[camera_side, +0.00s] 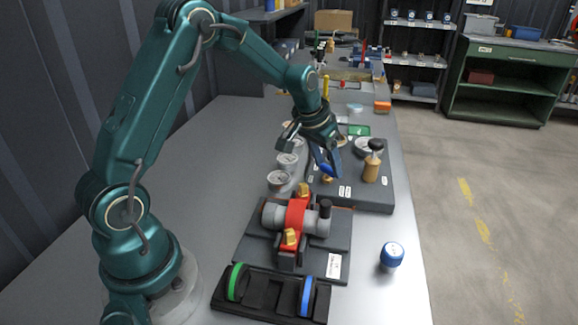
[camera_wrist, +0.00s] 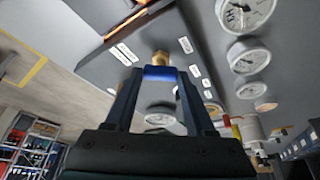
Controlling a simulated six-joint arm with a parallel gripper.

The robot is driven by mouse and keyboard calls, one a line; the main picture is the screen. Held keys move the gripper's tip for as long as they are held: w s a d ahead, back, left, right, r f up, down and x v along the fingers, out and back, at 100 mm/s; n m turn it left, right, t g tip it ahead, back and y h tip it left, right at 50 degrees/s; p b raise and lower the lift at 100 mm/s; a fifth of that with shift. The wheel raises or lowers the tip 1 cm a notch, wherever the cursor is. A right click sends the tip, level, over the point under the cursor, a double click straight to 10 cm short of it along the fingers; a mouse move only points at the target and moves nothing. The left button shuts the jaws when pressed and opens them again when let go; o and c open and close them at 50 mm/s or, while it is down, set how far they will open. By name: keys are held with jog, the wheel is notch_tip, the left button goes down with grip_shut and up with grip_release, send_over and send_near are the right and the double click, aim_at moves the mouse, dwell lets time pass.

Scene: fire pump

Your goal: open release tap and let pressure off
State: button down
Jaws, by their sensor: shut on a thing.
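A small brass tap with a blue handle stands on the dark grey panel (camera_side: 345,193). The blue handle (camera_side: 326,168) shows between my fingers, and the brass body (camera_wrist: 160,58) shows just past them in the wrist view. My gripper (camera_side: 330,163) reaches down over the panel, and its fingertips (camera_wrist: 160,73) are shut on the blue handle. The fingers hide part of the tap in the side view. Round white pressure gauges (camera_side: 278,179) stand left of the panel; they also show large in the wrist view (camera_wrist: 245,14), readings too blurred to tell.
A red and grey pump (camera_side: 296,214) stands nearer the camera. A black holder (camera_side: 267,294) carries a green ring and a blue ring.

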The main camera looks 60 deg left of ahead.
jog(key=n, duration=0.2)
jog(key=n+y, duration=0.1)
jog(key=n, duration=0.1)
jog(key=shift+w+d+r+g, duration=0.1)
jog(key=shift+d+g, duration=0.05)
jog(key=shift+g, duration=0.15)
jog(key=shift+n+g+y, duration=0.3)
jog(key=shift+n+y, duration=0.4)
jog(key=shift+n, duration=0.9)
jog(key=shift+c, duration=1.2)
grip_release()
jog(key=shift+v, duration=2.5)
jog(key=shift+r, duration=0.1)
